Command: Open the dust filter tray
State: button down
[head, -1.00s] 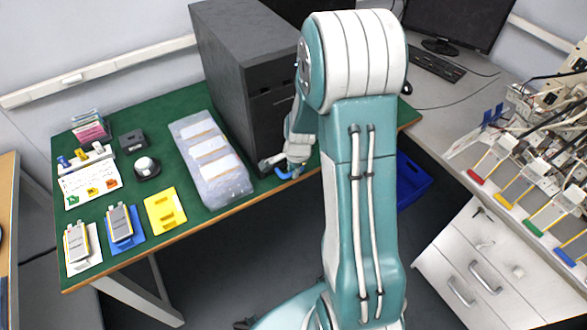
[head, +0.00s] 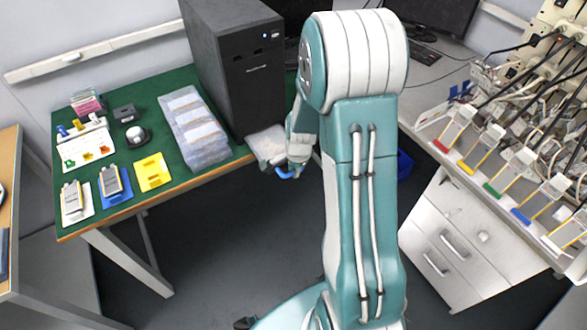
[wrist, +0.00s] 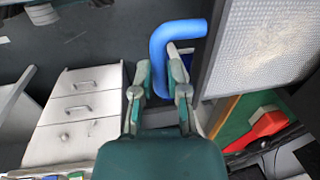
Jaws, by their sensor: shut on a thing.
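The dust filter tray (head: 266,144) is a light, mesh-surfaced drawer sticking out from the bottom front of the black computer tower (head: 240,75), past the table edge. Its mesh (wrist: 262,45) and dark frame fill the upper right of the wrist view. Its blue bent handle (head: 285,174) shows at the gripper in the head view, and large in the wrist view (wrist: 163,42). My gripper (wrist: 166,75) is shut on the handle. My arm hides part of the tray and the gripper in the head view.
The green-topped table (head: 225,165) carries a clear case (head: 195,130), pouch cells on coloured plates and a yellow plate (head: 153,172). A white drawer cabinet (head: 455,240) stands under the right bench. Open floor lies in front of the table.

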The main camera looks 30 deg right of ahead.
jog(key=shift+s+d, duration=0.1)
jog(key=shift+s, duration=0.3)
jog(key=c, duration=0.6)
grip_release()
jog(key=shift+c, duration=0.2)
jog(key=shift+r, duration=0.1)
notch_tip(320, 180, up, 12)
jog(key=s, duration=0.2)
jog(key=shift+f, duration=0.25)
jog(key=shift+d, duration=0.1)
